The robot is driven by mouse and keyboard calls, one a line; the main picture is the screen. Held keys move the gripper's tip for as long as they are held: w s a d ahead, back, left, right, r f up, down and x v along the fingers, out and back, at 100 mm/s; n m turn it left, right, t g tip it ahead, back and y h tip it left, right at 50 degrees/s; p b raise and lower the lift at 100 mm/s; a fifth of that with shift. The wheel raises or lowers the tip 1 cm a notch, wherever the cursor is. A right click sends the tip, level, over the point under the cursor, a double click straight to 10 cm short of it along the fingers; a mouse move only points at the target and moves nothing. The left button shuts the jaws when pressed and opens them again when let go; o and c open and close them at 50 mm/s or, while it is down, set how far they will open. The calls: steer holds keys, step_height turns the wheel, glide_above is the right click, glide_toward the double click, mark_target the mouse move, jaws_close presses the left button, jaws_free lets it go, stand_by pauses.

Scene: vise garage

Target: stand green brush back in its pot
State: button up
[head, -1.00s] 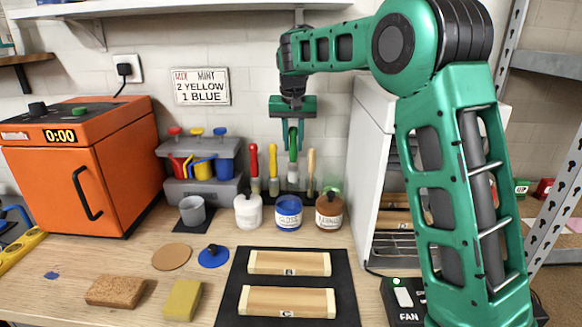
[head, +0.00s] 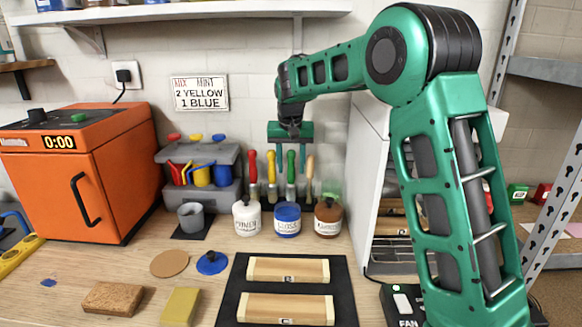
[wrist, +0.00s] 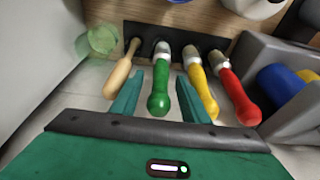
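The green brush (head: 291,165) stands upright in the row of brushes behind the jars, level with its neighbours. In the wrist view its green handle (wrist: 159,92) points toward the camera and its metal ferrule meets a dark strip (wrist: 180,38); its lower end is hidden. My gripper (head: 291,147) is directly above and around the handle top. In the wrist view its two fingers (wrist: 160,80) are apart, one on each side of the handle, with gaps showing.
The red brush (head: 253,167) and yellow brush (head: 271,168) stand close left, the wooden-handled brush (head: 310,167) close right. A white jar (head: 246,219), blue jar (head: 287,221) and brown jar (head: 328,219) stand in front. A grey caddy (head: 229,160) is left, a white cabinet (head: 368,150) right.

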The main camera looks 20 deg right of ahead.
steer(key=shift+r, duration=0.1)
steer(key=v, duration=1.2)
